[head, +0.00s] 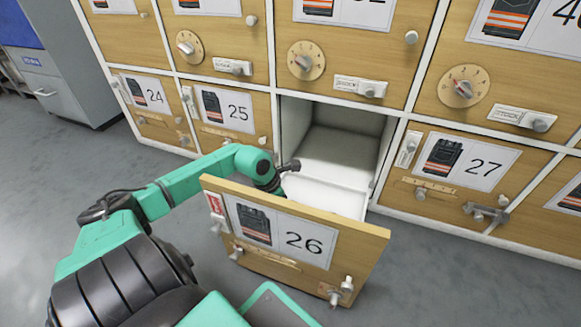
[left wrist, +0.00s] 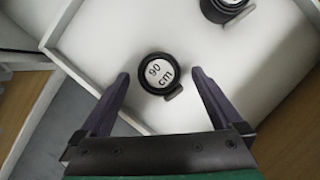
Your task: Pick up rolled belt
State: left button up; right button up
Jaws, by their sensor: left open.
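A black rolled belt (left wrist: 158,72) with a round white "90 cm" label lies on the white floor of a drawer in the left wrist view. My left gripper (left wrist: 160,74) is open, with one finger on each side of this belt and a gap to it on both sides. Whether the fingertips are level with the belt or above it, I cannot tell. A second dark roll (left wrist: 228,8) is partly cut off at the top right. In the head view my left arm reaches into the open drawer 26 (head: 350,243), whose front hides the gripper and the belts.
The white drawer wall (left wrist: 88,82) runs close by my left finger. Wooden compartments stand behind, with closed doors 24 (head: 153,97), 25 (head: 236,112) and 27 (head: 482,167). A grey cabinet (head: 70,90) stands at left. Grey floor is clear at left and right.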

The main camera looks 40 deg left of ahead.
pick_arm(q)
jog(key=shift+x, duration=0.8)
jog(key=shift+r, duration=0.2)
jog(key=c, duration=1.3)
